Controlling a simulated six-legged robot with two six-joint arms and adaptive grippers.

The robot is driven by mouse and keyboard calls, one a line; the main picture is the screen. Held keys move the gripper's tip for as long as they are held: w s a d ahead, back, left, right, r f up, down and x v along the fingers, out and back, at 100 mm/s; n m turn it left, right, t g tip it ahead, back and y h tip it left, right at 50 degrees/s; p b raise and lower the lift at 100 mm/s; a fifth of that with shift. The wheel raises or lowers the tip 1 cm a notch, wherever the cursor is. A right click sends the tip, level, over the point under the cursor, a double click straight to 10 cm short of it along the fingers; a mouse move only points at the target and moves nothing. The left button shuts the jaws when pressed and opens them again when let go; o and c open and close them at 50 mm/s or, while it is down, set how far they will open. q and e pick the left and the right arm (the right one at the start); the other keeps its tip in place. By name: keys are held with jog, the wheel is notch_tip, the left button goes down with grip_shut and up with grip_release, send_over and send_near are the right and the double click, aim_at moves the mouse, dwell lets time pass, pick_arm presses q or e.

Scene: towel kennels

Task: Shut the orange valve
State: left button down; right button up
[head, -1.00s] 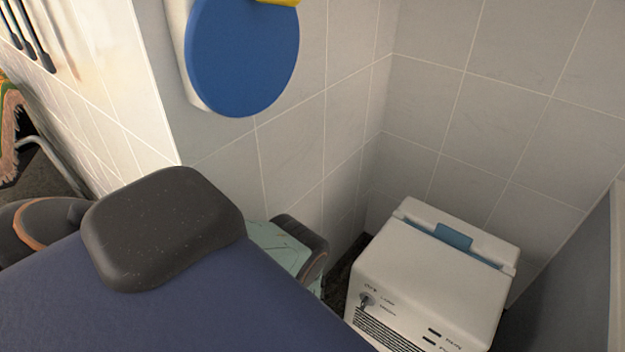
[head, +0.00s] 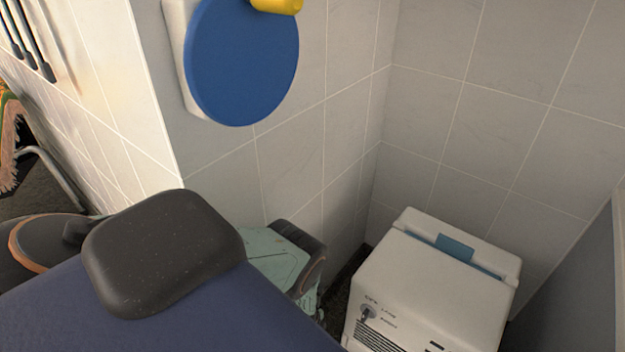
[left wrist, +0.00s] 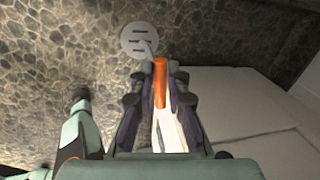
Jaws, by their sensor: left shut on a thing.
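The orange valve (left wrist: 161,82) shows in the left wrist view as an orange handle at the centre. My left gripper (left wrist: 160,75) is shut on it, with a dark finger on each side of the handle. A pale pipe-like part (left wrist: 168,128) runs below the handle, between the fingers. The valve does not show in the head view. Neither gripper can be made out in the head view, where my own body covers the lower left.
A white boxy machine (head: 430,285) with a blue latch stands in the tiled corner. A blue disc (head: 243,62) with a yellow part on top is on the wall. In the left wrist view, a round drain (left wrist: 138,40) lies in the stone-patterned floor.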

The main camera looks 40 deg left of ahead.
pick_arm(q)
jog(key=c, duration=1.3)
grip_release()
jog(key=shift+c, duration=0.2)
